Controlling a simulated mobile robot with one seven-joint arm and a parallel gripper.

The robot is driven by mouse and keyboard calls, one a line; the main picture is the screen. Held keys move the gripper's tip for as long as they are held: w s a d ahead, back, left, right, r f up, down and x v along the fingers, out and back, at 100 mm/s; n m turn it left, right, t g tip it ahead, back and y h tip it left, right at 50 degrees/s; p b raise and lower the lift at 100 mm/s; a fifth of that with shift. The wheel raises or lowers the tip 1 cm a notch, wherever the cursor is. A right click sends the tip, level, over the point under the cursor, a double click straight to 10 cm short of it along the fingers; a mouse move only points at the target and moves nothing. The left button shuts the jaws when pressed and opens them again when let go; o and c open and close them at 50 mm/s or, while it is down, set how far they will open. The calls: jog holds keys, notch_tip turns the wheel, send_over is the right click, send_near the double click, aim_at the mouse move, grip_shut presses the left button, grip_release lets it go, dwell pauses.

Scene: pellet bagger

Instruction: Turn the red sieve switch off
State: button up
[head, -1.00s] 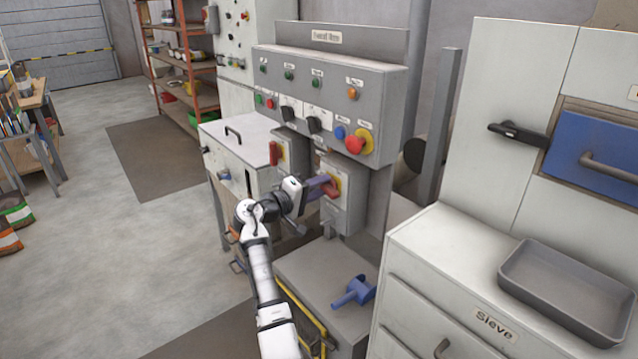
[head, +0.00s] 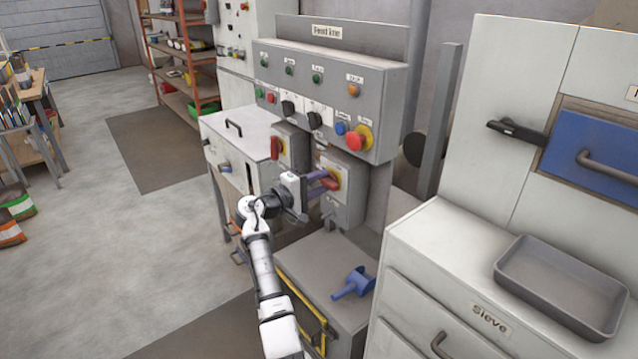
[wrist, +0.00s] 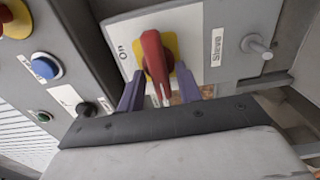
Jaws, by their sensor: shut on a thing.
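The red sieve switch (head: 333,183) is a red handle on a yellow plate, on a grey box below the control panel. In the wrist view its red handle (wrist: 154,55) lies between the two purple fingers of my gripper (wrist: 160,92). The handle lies crosswise to the line from the "ON" mark on the left to the "Sieve" label on the right. In the head view my gripper (head: 324,182) is at the switch, shut on the handle. The fingers partly hide the handle there.
A second red-handled switch (head: 276,148) is on a box to the left. The control panel (head: 375,100) with a red mushroom button (head: 355,140) overhangs the switch. A blue scoop (head: 355,284) lies on the cabinet below. A grey tray (head: 560,285) stands at right.

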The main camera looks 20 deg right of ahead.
jog(key=o, duration=0.6)
jog(key=shift+a, duration=0.1)
jog(key=b+v, duration=0.4)
jog(key=v, duration=0.9)
jog(key=shift+s+a, duration=0.1)
jog(key=shift+a, duration=0.25)
jog(key=shift+a, duration=0.1)
